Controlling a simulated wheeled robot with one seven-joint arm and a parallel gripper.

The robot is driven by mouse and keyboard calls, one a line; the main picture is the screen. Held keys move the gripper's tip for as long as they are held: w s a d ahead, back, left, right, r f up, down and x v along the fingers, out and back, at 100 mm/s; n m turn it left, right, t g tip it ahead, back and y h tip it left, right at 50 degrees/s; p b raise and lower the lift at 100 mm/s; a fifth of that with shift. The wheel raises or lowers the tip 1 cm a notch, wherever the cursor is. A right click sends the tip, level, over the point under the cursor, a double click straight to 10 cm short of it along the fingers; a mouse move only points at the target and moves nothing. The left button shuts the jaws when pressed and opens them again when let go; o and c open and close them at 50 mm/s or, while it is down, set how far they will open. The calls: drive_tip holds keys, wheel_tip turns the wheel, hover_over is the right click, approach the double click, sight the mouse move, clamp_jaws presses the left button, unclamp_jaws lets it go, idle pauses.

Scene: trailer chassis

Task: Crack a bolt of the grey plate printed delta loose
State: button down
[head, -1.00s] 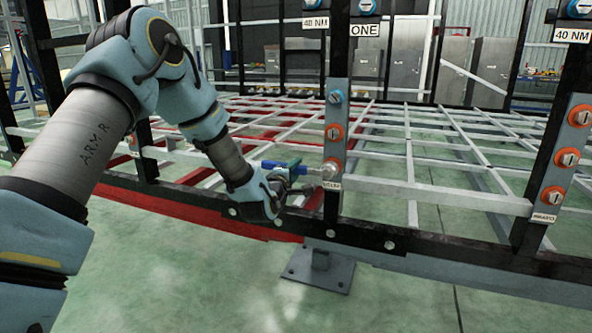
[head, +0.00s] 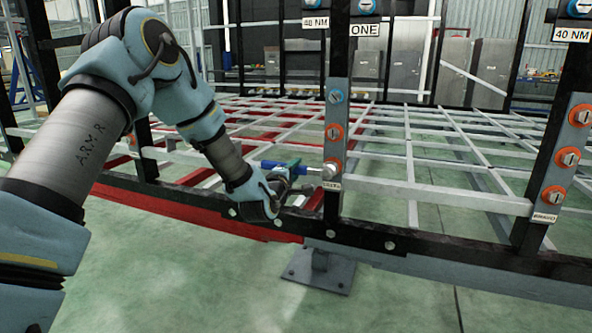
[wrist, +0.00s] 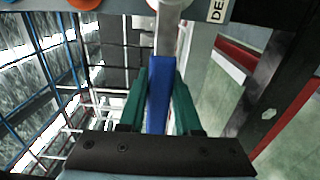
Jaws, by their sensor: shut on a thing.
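The grey plate (head: 347,112) is on a black upright in the middle of the head view. My gripper (head: 293,170) is left of the plate's lower end. Its green fingers (wrist: 159,95) are shut on a blue-handled tool (wrist: 158,98).
Another grey plate (head: 578,114) with orange-ringed bolts stands on the right upright. A black chassis rail (head: 430,248) runs below my gripper. The green floor in front is open.

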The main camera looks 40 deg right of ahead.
drive_tip(key=shift+x, duration=0.8)
idle(0.5)
idle(0.4)
drive_tip(key=c, duration=1.2)
unclamp_jaws()
drive_tip(key=shift+c, duration=0.2)
clamp_jaws()
